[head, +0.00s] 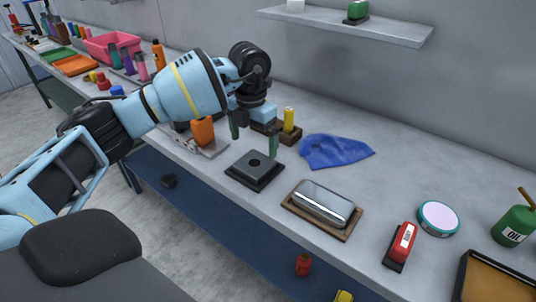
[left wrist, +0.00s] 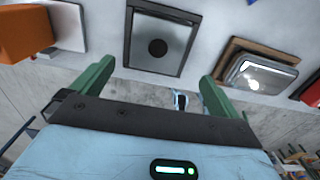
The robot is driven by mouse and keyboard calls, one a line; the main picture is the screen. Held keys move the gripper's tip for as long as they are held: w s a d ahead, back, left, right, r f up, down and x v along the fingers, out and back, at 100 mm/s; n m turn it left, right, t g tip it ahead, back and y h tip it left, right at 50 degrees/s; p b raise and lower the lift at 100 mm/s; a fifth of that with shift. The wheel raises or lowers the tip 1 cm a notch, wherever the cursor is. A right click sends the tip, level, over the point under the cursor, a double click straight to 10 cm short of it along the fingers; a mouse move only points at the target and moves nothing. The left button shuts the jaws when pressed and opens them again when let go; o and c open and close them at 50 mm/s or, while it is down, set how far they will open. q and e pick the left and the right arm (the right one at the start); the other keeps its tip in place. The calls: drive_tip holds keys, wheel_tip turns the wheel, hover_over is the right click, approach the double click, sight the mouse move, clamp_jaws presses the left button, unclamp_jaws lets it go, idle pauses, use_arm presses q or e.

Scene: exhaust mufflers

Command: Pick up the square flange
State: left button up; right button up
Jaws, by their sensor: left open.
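The square flange (head: 252,173) is a dark grey square plate with a round hole, lying on a dark base on the grey bench in the head view. It also shows in the left wrist view (left wrist: 160,27) at top centre, beyond my fingertips. My left gripper (head: 253,142) is open and empty, its two green fingers pointing down just above and behind the flange in the head view. In the left wrist view the fingers (left wrist: 157,80) are spread wider than the flange looks, with nothing between them. My right gripper is not in view.
A silver muffler on a wooden tray (head: 289,207) lies right of the flange. A blue cloth (head: 336,151) and a wooden block with a yellow item (head: 289,120) are behind. An orange item (head: 202,131) stands to the left. A red stapler-like item (head: 403,242) lies further right.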

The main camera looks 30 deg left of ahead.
sight(253, 164)
use_arm(q)
drive_tip(key=shift+w, duration=0.35)
drive_tip(key=shift+w+a, duration=0.1)
drive_tip(key=shift+w, duration=0.05)
drive_tip(key=shift+s, duration=0.35)
drive_tip(key=shift+s+f, duration=0.1)
drive_tip(key=shift+f, duration=1.3)
wheel_tip(253, 164, down, 5)
drive_tip(key=shift+a+r, duration=0.1)
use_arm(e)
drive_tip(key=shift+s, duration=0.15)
